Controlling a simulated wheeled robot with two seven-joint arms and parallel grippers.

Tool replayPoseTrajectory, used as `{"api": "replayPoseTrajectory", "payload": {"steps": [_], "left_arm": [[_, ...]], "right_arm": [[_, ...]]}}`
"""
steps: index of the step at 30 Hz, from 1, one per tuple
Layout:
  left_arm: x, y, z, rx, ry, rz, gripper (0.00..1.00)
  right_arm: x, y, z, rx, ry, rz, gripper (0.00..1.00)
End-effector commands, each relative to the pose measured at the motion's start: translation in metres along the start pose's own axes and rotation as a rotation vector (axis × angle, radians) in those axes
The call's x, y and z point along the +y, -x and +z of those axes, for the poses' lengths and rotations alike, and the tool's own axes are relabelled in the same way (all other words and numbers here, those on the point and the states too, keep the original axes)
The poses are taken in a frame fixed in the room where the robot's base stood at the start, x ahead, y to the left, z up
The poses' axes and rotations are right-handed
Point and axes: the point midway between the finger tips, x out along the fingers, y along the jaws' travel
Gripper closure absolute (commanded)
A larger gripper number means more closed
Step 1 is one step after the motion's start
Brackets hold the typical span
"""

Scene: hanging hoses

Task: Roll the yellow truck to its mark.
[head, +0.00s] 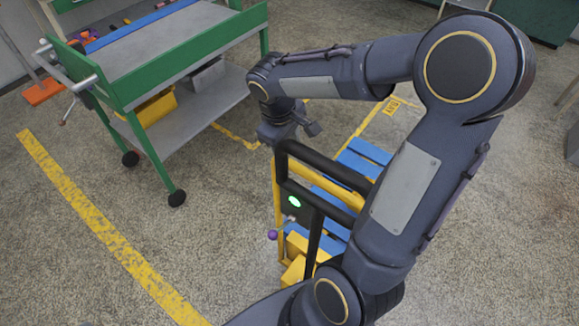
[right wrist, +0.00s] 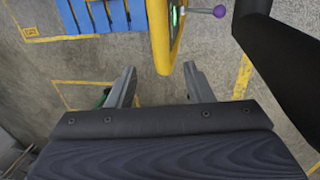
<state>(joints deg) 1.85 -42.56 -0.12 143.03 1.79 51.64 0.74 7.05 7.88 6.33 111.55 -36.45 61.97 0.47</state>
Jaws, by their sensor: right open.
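The yellow truck (head: 279,205) stands on the floor in the middle of the head view, with blue deck slats (head: 369,151), a black push handle (head: 312,220), a green light and a purple-knobbed lever (head: 272,235). My right arm hides part of it. My right gripper (head: 307,128) is open above the truck's far left side, by the handle's top. In the right wrist view the open fingers (right wrist: 158,82) point toward a yellow frame bar (right wrist: 162,40); whether it lies between them is unclear. Yellow floor lines with a small tag (head: 392,105) lie behind the truck. My left gripper is out of view.
A green and grey workbench cart (head: 190,62) with a lower shelf stands at the left, near the truck. A broad yellow floor stripe (head: 95,220) runs along the left. The floor between stripe and truck is clear.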

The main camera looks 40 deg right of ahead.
Motion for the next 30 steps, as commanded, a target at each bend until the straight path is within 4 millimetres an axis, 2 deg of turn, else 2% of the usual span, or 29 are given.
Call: {"api": "replayPoseTrajectory", "payload": {"steps": [1, 5, 18, 22, 29, 30], "left_arm": [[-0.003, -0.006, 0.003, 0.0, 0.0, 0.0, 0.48], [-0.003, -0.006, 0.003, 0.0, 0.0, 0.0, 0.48], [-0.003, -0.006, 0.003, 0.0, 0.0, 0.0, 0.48], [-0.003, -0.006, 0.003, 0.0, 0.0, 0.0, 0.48], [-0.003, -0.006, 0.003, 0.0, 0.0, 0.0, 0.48], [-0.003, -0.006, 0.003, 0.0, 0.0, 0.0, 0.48]], "right_arm": [[-0.001, -0.007, 0.0, 0.0, 0.0, 0.0, 0.53], [-0.001, -0.015, 0.0, -0.002, 0.0, -0.001, 0.53], [-0.001, -0.077, 0.0, -0.003, -0.001, -0.001, 0.53], [-0.001, -0.084, 0.0, -0.002, 0.001, 0.0, 0.53], [-0.001, -0.084, 0.0, 0.0, 0.0, 0.0, 0.53], [-0.001, -0.084, 0.0, 0.0, 0.0, 0.0, 0.56]]}}
